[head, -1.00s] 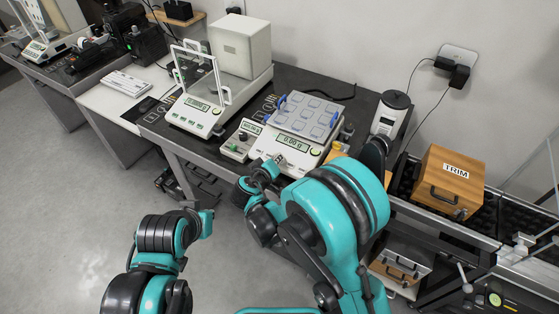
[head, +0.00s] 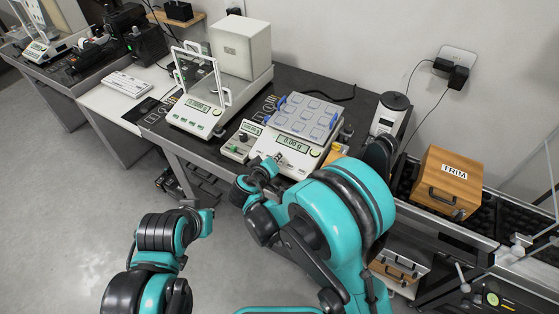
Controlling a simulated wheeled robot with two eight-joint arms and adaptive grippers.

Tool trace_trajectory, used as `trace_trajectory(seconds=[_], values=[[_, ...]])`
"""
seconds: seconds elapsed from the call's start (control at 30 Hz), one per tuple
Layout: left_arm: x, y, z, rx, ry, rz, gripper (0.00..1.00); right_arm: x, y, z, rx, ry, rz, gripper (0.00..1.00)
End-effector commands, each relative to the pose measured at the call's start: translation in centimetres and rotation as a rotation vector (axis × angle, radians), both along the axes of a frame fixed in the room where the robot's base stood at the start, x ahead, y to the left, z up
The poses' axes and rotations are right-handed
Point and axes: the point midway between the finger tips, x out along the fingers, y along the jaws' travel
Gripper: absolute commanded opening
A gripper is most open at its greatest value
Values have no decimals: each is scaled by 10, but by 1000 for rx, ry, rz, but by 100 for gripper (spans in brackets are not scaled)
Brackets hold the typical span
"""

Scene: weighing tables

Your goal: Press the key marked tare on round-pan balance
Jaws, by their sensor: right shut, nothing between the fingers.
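A white balance (head: 312,158) with a lit display stands near the front edge of the dark table. A grey tray with blue handles (head: 303,115) sits on top of it, so I cannot tell the pan's shape. The display seems to read 0.00 g. My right gripper (head: 277,160) is shut and empty at the front left of this balance, over its key area. It hides some keys, and I cannot tell whether it touches one. The tare marking is too small to read. My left gripper (head: 207,218) hangs low, away from the table; its fingers are unclear.
A glass-shielded balance (head: 194,117) stands to the left, with a small control box (head: 237,149) between. A white grinder-like device (head: 388,115) and a wooden TRIM box (head: 447,182) are at right. Another balance (head: 45,48) is far left. Open floor lies at left.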

Motion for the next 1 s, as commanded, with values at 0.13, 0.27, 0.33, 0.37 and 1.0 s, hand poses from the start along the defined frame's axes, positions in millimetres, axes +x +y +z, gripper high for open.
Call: trace_trajectory(seconds=[0.13, 0.27, 0.33, 0.37, 1.0], values=[[0, 0, 12, 0, 0, 0, 0, -4, 2, 16, 0, 0, 2, 0], [0, 0, 21, 0, 0, 0, 0, -7, 4, 29, 0, 0, 2, 0], [0, 0, 25, 0, 0, 0, 0, -9, 5, 36, 0, 0, 2, 0], [0, 0, 27, 0, 0, 0, 0, -9, 6, 38, 0, 1, 1, 0], [0, 0, 30, 0, 0, 0, 0, -12, 7, 44, 0, 0, 0, 0]])
